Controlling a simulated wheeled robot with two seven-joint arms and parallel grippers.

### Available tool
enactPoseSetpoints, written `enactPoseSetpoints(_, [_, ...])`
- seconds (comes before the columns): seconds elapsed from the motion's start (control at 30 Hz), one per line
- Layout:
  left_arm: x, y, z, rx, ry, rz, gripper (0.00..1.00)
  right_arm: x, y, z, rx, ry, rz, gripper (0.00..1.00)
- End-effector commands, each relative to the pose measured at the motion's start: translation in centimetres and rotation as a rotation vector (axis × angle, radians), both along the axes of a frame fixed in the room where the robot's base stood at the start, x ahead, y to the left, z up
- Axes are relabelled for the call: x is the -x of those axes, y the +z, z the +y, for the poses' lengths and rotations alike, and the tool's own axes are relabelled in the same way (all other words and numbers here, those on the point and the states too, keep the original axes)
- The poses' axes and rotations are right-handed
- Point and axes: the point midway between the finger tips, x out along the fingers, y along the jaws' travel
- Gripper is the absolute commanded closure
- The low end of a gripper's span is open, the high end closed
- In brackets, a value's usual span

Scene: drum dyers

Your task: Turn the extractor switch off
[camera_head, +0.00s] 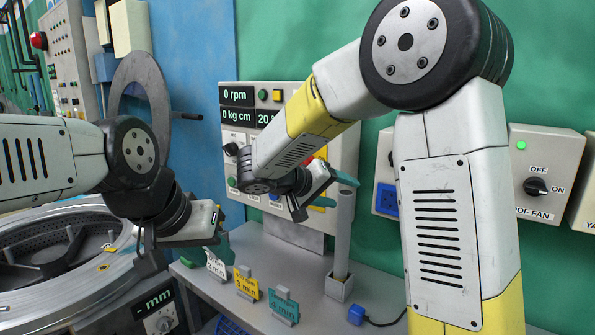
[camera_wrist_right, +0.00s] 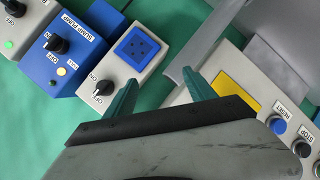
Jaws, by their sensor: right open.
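No label reading "extractor" is legible. In the head view a grey box marked "...OOF FAN" (camera_head: 544,177) has a black rotary knob (camera_head: 536,187) between OFF and ON and a lit green lamp. In the right wrist view, upside down, a grey box with a blue socket (camera_wrist_right: 137,48) carries a black OFF/ON knob (camera_wrist_right: 103,88), close to the left fingertip. My right gripper (camera_head: 322,194) is open and empty in front of the control panel; its teal fingers also show in the wrist view (camera_wrist_right: 160,78). My left gripper (camera_head: 183,256) appears open and empty near the drum.
A blue sump pump box (camera_wrist_right: 68,47) and a grey box with a green lamp (camera_wrist_right: 22,25) sit beside the socket box. The control panel (camera_head: 238,148) stands on a grey bench (camera_head: 260,250) with several small time signs. The steel drum (camera_head: 60,240) is at left.

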Motion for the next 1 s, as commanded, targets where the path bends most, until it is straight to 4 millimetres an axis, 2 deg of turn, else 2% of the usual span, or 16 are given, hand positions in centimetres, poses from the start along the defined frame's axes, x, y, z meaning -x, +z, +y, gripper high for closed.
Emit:
enactPoseSetpoints(0.03, [0.0,0.0,0.0,0.0,0.0,0.0,0.64,-1.7,0.1,3.0,0.055,0.043,-0.077,0.36])
enactPoseSetpoints(0.1, [0.0,0.0,0.0,0.0,0.0,0.0,0.64,-3.5,0.6,6.4,0.103,0.096,-0.191,0.36])
enactPoseSetpoints(0.2, [0.0,0.0,0.0,0.0,0.0,0.0,0.64,-5.0,1.1,10.5,0.14,0.164,-0.322,0.36])
enactPoseSetpoints(0.33, [0.0,0.0,0.0,0.0,0.0,0.0,0.64,-5.8,1.5,13.6,0.155,0.221,-0.421,0.36])
enactPoseSetpoints(0.47, [0.0,0.0,0.0,0.0,0.0,0.0,0.64,-6.7,1.6,14.0,0.157,0.235,-0.451,0.36])
enactPoseSetpoints(0.8, [0.0,0.0,0.0,0.0,0.0,0.0,0.64,-10.9,1.6,10.8,0.156,0.234,-0.448,0.36])
enactPoseSetpoints(1.0, [0.0,0.0,0.0,0.0,0.0,0.0,0.64,-12.2,1.6,9.9,0.156,0.235,-0.448,0.36])
